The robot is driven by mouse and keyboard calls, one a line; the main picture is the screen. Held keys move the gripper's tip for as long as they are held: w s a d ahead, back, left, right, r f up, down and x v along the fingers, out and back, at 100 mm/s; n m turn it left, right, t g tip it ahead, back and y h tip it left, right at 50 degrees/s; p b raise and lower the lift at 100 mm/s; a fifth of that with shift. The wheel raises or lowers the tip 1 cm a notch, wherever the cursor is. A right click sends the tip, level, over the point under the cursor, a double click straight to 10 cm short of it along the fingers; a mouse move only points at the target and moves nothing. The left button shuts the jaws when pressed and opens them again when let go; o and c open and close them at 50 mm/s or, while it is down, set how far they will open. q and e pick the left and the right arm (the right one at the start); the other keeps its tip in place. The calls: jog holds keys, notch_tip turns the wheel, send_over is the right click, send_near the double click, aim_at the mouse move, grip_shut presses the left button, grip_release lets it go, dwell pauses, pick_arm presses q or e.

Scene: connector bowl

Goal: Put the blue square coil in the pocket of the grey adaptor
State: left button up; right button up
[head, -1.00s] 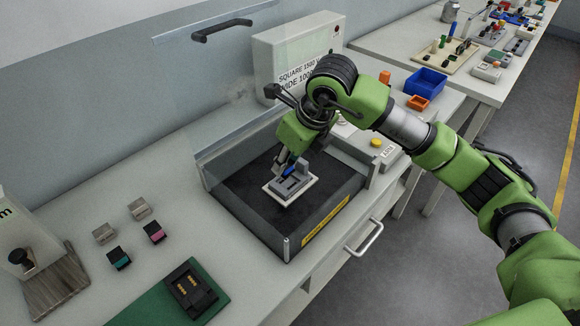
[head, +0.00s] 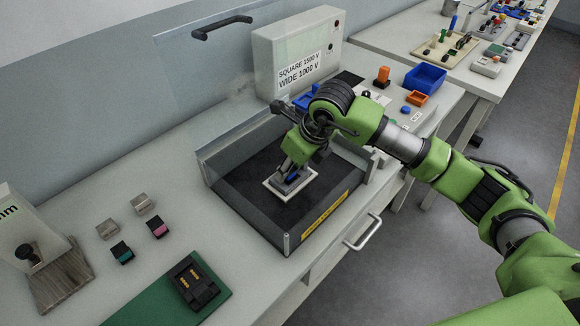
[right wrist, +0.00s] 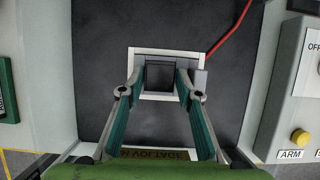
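My right gripper (head: 292,171) reaches down into the dark test bay from the right. In the right wrist view its teal-padded fingers (right wrist: 160,78) stand apart on both sides of a dark grey block (right wrist: 160,76), which looks like the adaptor. I cannot tell if the pads press on it. The block is on a white square plate (head: 312,176) in the bay. The pocket is not clearly visible. My left gripper is out of view.
The bay has raised walls and a yellow-labelled front (head: 325,208). A clear panel with a black handle (head: 221,28) stands up behind. Small connectors (head: 122,252) and a green mat (head: 150,305) lie left. A blue bin (head: 425,78) stands back right.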

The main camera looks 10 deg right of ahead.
jog(key=shift+r, duration=0.25)
jog(key=shift+s+d+r, duration=0.1)
jog(key=shift+d+r, duration=0.05)
jog(key=shift+r, duration=0.2)
jog(key=b+v, duration=0.2)
jog(key=v, duration=0.9)
jog(key=shift+s+f, duration=0.1)
jog(key=shift+s, duration=0.05)
